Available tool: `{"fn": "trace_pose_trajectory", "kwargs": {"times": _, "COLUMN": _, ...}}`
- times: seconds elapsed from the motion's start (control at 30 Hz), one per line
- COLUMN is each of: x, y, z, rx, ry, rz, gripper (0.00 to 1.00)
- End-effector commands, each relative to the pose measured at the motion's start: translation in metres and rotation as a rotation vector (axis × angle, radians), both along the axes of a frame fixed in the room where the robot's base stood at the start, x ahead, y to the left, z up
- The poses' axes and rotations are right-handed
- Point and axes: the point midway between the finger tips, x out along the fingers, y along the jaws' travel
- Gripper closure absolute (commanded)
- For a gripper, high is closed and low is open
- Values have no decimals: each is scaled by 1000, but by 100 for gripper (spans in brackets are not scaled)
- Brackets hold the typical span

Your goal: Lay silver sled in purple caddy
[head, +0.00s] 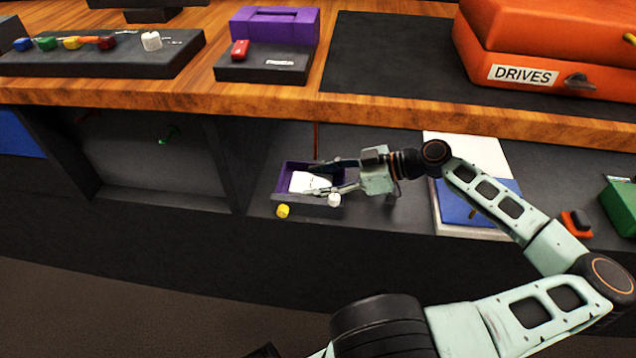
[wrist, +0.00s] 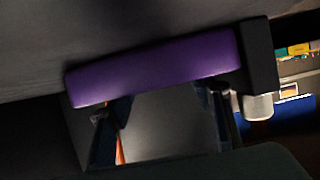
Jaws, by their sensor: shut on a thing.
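The purple caddy (head: 281,178) is on the lower shelf under the wooden worktop. Its purple wall (wrist: 155,68) crosses the wrist view. The silver sled (head: 308,183) shows as a pale, bright plate at the caddy's opening, and as a grey surface (wrist: 165,125) between the fingers in the wrist view. My gripper (head: 318,180) reaches in from the right, its fingers apart and shut on the sled. It also shows in the wrist view (wrist: 165,112). The fingers partly hide the sled, and I cannot tell whether it touches the caddy floor.
A white knob (head: 334,200) and a yellow knob (head: 283,210) are at the caddy's front. A blue and white stack (head: 470,205) lies to the right. The wooden worktop edge (head: 400,117) overhangs behind. A purple box (head: 275,25) stands on top.

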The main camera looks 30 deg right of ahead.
Motion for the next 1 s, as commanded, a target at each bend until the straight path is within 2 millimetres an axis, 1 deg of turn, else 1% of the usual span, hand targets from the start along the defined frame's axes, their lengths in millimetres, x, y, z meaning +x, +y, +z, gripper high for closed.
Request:
{"fn": "trace_pose_trajectory", "kwargs": {"times": 0.07, "x": 0, "y": 0, "z": 0, "rx": -3, "ry": 1, "rz": 0, "gripper": 83}}
{"fn": "trace_pose_trajectory", "kwargs": {"times": 0.1, "x": 0, "y": -1, "z": -1, "rx": -4, "ry": 1, "rz": 0, "gripper": 49}}
{"fn": "trace_pose_trajectory", "kwargs": {"times": 0.17, "x": 0, "y": -1, "z": -1, "rx": -4, "ry": 1, "rz": 0, "gripper": 44}}
{"fn": "trace_pose_trajectory", "kwargs": {"times": 0.43, "x": -1, "y": -1, "z": 0, "rx": -2, "ry": 2, "rz": 0, "gripper": 44}}
{"fn": "trace_pose_trajectory", "kwargs": {"times": 0.57, "x": -5, "y": -10, "z": 5, "rx": -3, "ry": 2, "rz": -3, "gripper": 44}}
{"fn": "trace_pose_trajectory", "kwargs": {"times": 0.67, "x": -14, "y": -22, "z": 13, "rx": -3, "ry": 3, "rz": -4, "gripper": 44}}
{"fn": "trace_pose_trajectory", "kwargs": {"times": 0.9, "x": -41, "y": -62, "z": 33, "rx": -3, "ry": 3, "rz": -4, "gripper": 44}}
{"fn": "trace_pose_trajectory", "kwargs": {"times": 1.0, "x": -50, "y": -75, "z": 40, "rx": -2, "ry": 2, "rz": -2, "gripper": 44}}
